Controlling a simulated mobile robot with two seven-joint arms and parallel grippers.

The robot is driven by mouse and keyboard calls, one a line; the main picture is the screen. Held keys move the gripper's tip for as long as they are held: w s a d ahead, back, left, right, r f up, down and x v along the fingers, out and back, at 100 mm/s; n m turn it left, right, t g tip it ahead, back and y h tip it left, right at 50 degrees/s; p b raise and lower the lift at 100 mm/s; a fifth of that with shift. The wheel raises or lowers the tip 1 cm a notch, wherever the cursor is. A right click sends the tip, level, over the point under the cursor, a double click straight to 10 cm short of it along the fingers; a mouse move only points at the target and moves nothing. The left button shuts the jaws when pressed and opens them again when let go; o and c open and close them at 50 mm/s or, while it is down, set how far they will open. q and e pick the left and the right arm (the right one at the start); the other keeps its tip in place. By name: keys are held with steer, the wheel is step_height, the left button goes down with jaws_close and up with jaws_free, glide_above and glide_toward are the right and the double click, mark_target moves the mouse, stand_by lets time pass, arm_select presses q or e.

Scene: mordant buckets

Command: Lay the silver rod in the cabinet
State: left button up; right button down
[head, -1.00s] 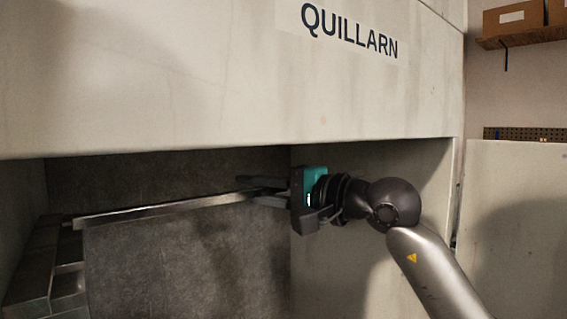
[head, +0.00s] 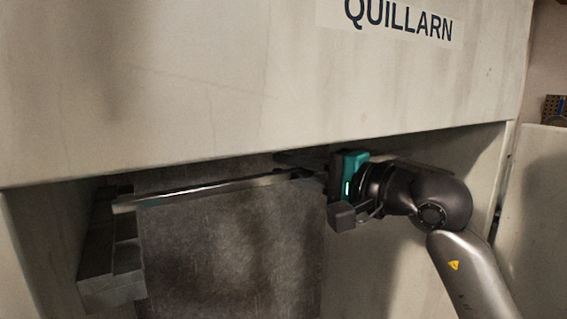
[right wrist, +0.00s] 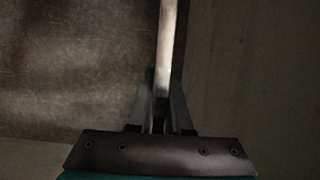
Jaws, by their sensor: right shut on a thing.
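The silver rod (head: 220,187) is a long, thin metal bar inside the opening of the pale cabinet (head: 200,90). My right gripper (head: 308,172) is shut on the rod's right end. The rod runs left from it, nearly level, and its left end is at a stepped grey block (head: 112,262) by the left inner wall. I cannot tell whether the rod rests on the block or hangs just over it. In the right wrist view the rod (right wrist: 167,50) stretches away from between the fingers (right wrist: 160,120). My left gripper is out of view.
The cabinet's upper front panel, lettered QUILLARN, hangs low over my right gripper and arm. The right inner wall (head: 460,170) is close beside the arm. The dark back panel (head: 230,260) lies behind the rod. Below the rod the opening looks clear.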

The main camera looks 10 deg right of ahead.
steer(key=shift+s+d, duration=0.3)
steer(key=shift+s, duration=0.4)
steer(key=shift+s+d, duration=0.25)
steer(key=shift+s, duration=0.45)
steer(key=shift+f+b, duration=1.15)
steer(key=shift+f, duration=0.4)
steer(key=c, duration=0.8)
jaws_free()
steer(key=shift+o, duration=0.2)
steer(key=shift+s, duration=0.1)
steer(key=b, duration=0.7)
glide_toward(303, 173)
steer(key=shift+s+d+f, duration=0.75)
steer(key=shift+s+f, duration=0.05)
steer(key=shift+s, duration=0.1)
steer(key=shift+s+d+f, duration=0.8)
steer(key=shift+s, duration=0.1)
